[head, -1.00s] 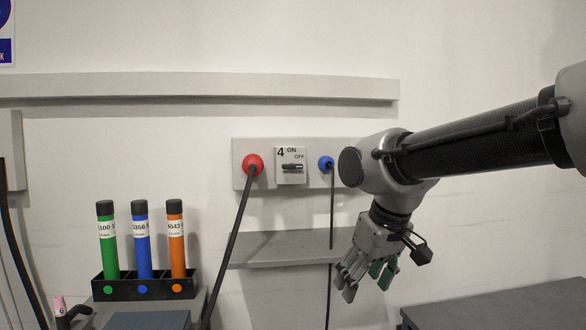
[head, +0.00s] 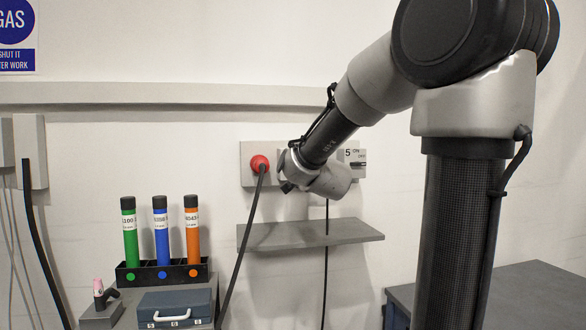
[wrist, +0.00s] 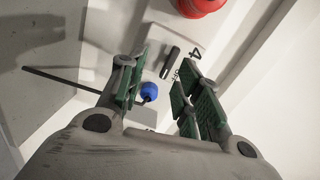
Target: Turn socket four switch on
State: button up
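The socket four switch shows in the wrist view as a pale plate marked 4 (wrist: 197,54) with a dark bar handle (wrist: 171,62). The handle lies along the line between the red plug (wrist: 200,8) and the blue plug (wrist: 149,91). In the head view my wrist hides this switch. My gripper (wrist: 160,82) is open, its green-padded fingers apart with nothing between them. The handle shows beyond the fingertips, with the blue plug near the left finger. I cannot tell the exact distance. The fingers are hidden in the head view.
The red plug (head: 260,163) and its cable are just left of my wrist. A switch marked 5 (head: 356,163) is to the right. A grey shelf (head: 310,235) juts out below. A rack of tubes (head: 125,276) and a blue case (head: 176,308) stand lower left.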

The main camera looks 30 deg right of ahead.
jog(key=w+d+r+m, duration=0.1)
jog(key=w+d, duration=0.2)
jog(key=w, duration=0.4)
jog(key=shift+w+r+m+t+h, duration=0.25)
jog(key=shift+w+m+t+h, duration=0.05)
jog(key=shift+m+t+h, duration=0.1)
jog(key=shift+c, duration=0.2)
grip_shut()
